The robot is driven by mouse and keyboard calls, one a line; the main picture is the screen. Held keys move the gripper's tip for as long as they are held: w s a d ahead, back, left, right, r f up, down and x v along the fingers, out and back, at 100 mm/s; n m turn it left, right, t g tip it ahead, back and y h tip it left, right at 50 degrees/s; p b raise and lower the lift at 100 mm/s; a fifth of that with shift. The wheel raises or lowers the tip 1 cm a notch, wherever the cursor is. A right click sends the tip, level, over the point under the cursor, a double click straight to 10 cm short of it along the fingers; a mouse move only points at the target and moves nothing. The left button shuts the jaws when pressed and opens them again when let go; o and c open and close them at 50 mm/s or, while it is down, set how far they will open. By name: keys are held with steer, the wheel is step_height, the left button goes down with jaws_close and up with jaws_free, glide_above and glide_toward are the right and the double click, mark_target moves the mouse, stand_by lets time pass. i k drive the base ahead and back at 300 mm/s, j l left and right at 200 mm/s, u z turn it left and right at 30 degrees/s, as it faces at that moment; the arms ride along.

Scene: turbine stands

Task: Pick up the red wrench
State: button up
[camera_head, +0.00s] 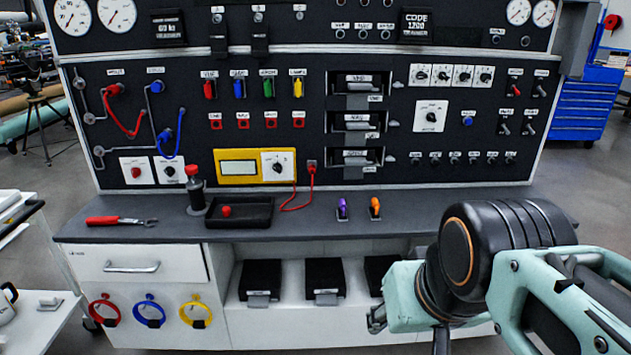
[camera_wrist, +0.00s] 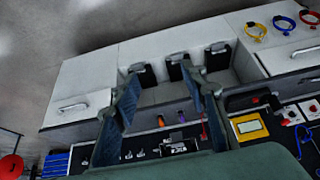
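The red wrench (camera_head: 103,220) lies flat on the left end of the dark countertop in the head view, its red handle to the left and its metal jaw to the right. I cannot make it out clearly in the wrist view. My gripper (camera_head: 376,318) is low at the right in the head view, in front of the cabinet and well away from the wrench. In the wrist view my gripper (camera_wrist: 159,76) has its two fingers spread apart with nothing between them.
Right of the wrench stand a black post with a red knob (camera_head: 194,185) and a black tray (camera_head: 240,212). Purple (camera_head: 342,207) and orange (camera_head: 375,206) handles stand farther right. The control panel (camera_head: 300,120) rises behind the countertop (camera_head: 290,230). Colored rings (camera_head: 149,310) hang on the cabinet front below.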

mark_target(110, 220)
steer(key=i+j+u, duration=0.35)
steer(key=j, duration=0.3)
steer(key=i+j+u, duration=0.3)
steer(key=j, duration=0.3)
steer(key=i+j+u, duration=0.35)
steer(key=l+z, duration=0.4)
steer(key=l, duration=0.35)
steer(key=l+z, duration=0.35)
steer(key=l, duration=0.4)
steer(key=k+l+z, duration=0.15)
steer(key=l+z, duration=0.1)
steer(key=l, duration=0.2)
